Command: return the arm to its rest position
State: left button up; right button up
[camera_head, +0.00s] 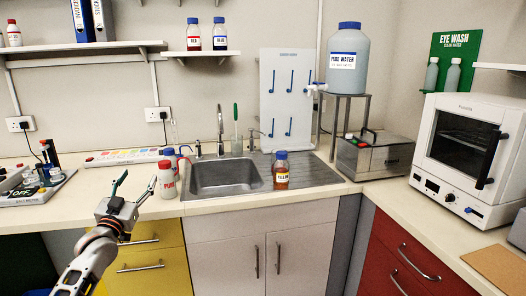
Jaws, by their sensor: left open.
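My left arm comes in from the lower left, and my left gripper (132,186) is in front of the counter's left part, near its front edge. Its fingers are spread apart and nothing is between them. My right gripper is not in view.
A steel sink (220,178) lies right of the gripper, with an amber bottle (281,174) on its drainer. A meter (36,188) stands at the left. A white oven (462,150) stands at the right. Yellow drawers (158,262) are below the gripper.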

pick_arm(q)
jog(key=a+f+m+g+y, duration=0.2)
jog(key=a+f+g+y, duration=0.15)
jog(key=f, duration=0.45)
jog(key=s+d+f+g+h, duration=0.1)
jog(key=s+d+f+h, duration=0.1)
jog(key=s+d+f, duration=0.6)
jog(key=s+d+f+g+h, duration=0.1)
jog(key=s+d+f+g, duration=0.3)
jog(key=f, duration=0.8)
jog(key=s+d+f+h, duration=0.1)
jog(key=s+d+f, duration=0.3)
jog(key=s, duration=0.7)
jog(key=s+d+f+g, duration=0.1)
jog(key=s+d+f, duration=0.3)
jog(key=s, duration=0.8)
jog(key=s+d+f+g+h, duration=0.1)
jog(key=s+d+f, duration=0.3)
jog(key=s+f, duration=0.3)
jog(key=s, duration=0.5)
jog(key=shift+d+h, duration=0.25)
jog(key=shift+h, duration=0.1)
jog(key=shift+s, duration=0.1)
